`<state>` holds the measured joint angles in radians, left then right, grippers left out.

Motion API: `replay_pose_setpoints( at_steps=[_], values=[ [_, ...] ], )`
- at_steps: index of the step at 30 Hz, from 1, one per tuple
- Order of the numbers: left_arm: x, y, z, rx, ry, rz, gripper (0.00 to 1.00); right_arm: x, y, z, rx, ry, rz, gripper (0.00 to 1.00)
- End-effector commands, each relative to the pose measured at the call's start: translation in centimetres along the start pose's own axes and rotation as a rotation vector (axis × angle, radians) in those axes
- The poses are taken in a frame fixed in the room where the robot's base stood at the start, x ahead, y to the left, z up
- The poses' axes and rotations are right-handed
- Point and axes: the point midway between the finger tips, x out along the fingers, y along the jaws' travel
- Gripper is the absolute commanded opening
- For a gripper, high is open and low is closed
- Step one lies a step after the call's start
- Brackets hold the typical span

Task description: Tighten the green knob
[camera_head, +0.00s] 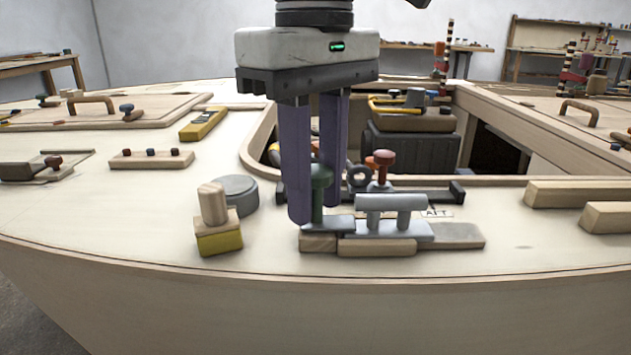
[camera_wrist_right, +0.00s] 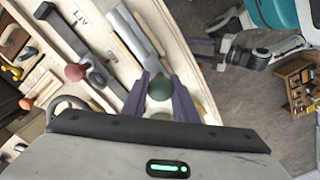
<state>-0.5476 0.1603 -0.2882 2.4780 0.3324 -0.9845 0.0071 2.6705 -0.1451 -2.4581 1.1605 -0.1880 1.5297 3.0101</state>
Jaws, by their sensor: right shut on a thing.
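The green knob (camera_head: 319,178) stands on a stem at the left end of a grey metal fitting with a bar handle (camera_head: 391,203), on the hull's front deck. My right gripper (camera_head: 318,215) points down from above, its two purple fingers around the knob, shut on it. In the right wrist view the round top of the green knob (camera_wrist_right: 160,88) shows between the fingertips (camera_wrist_right: 160,92). The near finger partly covers the knob in the head view.
A red knob (camera_head: 380,165) stands close behind the fitting on a dark bar. A wooden block with a yellow base (camera_head: 218,238) and a grey round disc (camera_head: 236,193) lie to the left. Wooden blocks (camera_head: 578,193) lie at right. An open hatch is behind.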

Motion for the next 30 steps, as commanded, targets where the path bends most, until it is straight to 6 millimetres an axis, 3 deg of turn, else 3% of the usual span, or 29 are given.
replay_pose_setpoints(
  at_steps=[30],
  values=[
    [0.06,-0.07,0.17,0.0,-0.005,-0.002,0.43,-0.33,0.03,-0.08,0.043,0.01,0.001,0.04]
  ],
)
